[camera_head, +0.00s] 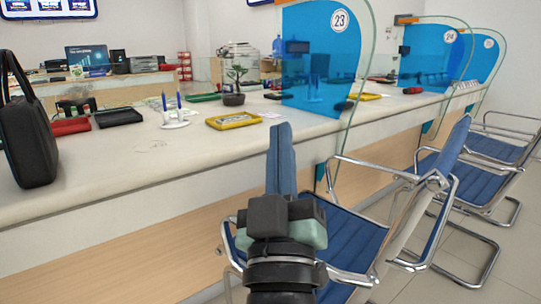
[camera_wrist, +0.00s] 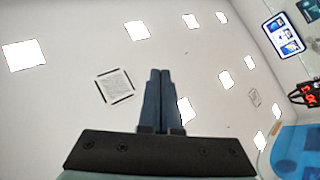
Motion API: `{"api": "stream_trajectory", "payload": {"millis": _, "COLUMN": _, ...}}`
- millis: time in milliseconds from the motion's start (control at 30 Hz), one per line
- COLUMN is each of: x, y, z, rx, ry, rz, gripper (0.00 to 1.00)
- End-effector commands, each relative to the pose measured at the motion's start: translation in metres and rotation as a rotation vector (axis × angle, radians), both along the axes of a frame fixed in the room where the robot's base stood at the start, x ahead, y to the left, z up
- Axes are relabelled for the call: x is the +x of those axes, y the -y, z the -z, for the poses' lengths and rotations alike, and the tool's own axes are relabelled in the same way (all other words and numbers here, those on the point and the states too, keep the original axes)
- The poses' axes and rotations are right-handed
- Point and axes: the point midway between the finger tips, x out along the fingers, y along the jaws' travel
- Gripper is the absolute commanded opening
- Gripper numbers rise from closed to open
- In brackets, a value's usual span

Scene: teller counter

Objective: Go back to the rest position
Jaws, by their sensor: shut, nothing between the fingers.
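My gripper (camera_head: 281,130) stands in the lower middle of the head view, pointing up, in front of the teller counter (camera_head: 105,170). Its two long blue-grey fingers are closed together and hold nothing. In the wrist view my gripper (camera_wrist: 160,73) also shows its fingers side by side, with the ceiling (camera_wrist: 80,105) and its bright light panels beyond them. The lower part of my arm is cut off by the bottom edge of the head view.
A black bag (camera_head: 32,145) stands on the counter at left. A yellow tray (camera_head: 233,121), a pen stand (camera_head: 175,123) and a potted bonsai (camera_head: 235,85) are farther back. Blue partitions (camera_head: 322,55) rise from the counter. Blue chairs (camera_head: 440,170) crowd the right side; one seat (camera_head: 350,240) shows beside my gripper.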

Motion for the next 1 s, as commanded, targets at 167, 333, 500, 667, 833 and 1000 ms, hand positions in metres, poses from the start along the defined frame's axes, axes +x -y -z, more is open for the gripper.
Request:
{"api": "stream_trajectory", "payload": {"millis": 167, "x": -0.07, "y": -0.009, "z": -0.116, "rx": 0.205, "ry": 0.151, "rz": -0.18, "gripper": 0.0}}
{"api": "stream_trajectory", "payload": {"millis": 333, "x": -0.119, "y": -0.012, "z": -0.189, "rx": 0.338, "ry": 0.22, "rz": -0.313, "gripper": 0.0}}
{"api": "stream_trajectory", "payload": {"millis": 500, "x": -0.117, "y": -0.012, "z": -0.236, "rx": 0.335, "ry": 0.216, "rz": -0.309, "gripper": 0.0}}
{"api": "stream_trajectory", "payload": {"millis": 667, "x": -0.116, "y": -0.012, "z": -0.284, "rx": 0.334, "ry": 0.215, "rz": -0.309, "gripper": 0.0}}
{"api": "stream_trajectory", "payload": {"millis": 833, "x": -0.116, "y": -0.012, "z": -0.336, "rx": 0.334, "ry": 0.215, "rz": -0.309, "gripper": 0.0}}
{"api": "stream_trajectory", "payload": {"millis": 1000, "x": -0.116, "y": -0.013, "z": -0.388, "rx": 0.333, "ry": 0.215, "rz": -0.309, "gripper": 0.0}}
